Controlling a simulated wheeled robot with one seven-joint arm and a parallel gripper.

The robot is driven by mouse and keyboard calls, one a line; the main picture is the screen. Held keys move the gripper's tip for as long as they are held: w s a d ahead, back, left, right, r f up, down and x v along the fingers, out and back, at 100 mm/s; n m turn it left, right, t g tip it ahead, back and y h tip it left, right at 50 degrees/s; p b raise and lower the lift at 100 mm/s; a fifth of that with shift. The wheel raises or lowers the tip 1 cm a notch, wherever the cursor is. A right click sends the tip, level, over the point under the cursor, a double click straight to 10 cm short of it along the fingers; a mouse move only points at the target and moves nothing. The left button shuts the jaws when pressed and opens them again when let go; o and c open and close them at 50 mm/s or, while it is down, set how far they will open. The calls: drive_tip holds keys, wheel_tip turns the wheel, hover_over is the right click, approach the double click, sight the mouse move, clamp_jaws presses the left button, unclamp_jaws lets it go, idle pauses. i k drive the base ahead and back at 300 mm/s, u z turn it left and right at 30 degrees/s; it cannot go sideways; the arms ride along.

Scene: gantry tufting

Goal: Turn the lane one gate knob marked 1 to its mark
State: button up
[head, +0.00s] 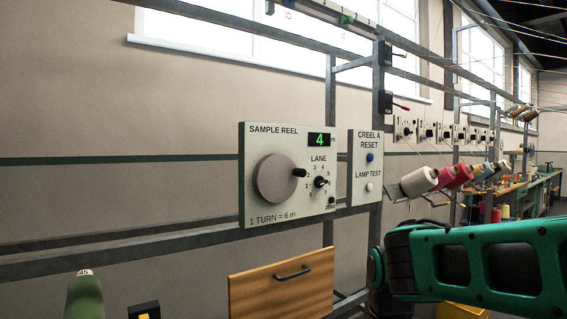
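A row of small white gate panels hangs on the frame at the right of the head view. The nearest panel (400,124) carries a small dark knob (407,131), which appears to be the lane one knob. Its number and mark are too small to read surely, so I cannot tell how the knob stands against its mark. My green and black arm crosses the lower right, below the panels and apart from them. My gripper is not in view.
A sample reel panel (258,216) with a large grey disc (281,179), a lane dial (320,182) and a green "4" display (319,140) stands nearer. Beside it is a reset panel (365,195). Yarn cones (420,180) sit below the gate panels. A wooden drawer (282,287) is low in front.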

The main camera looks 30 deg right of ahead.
sight(406, 130)
drive_tip(key=z, duration=1.3)
drive_tip(key=i, duration=1.25)
drive_tip(key=z, duration=0.45)
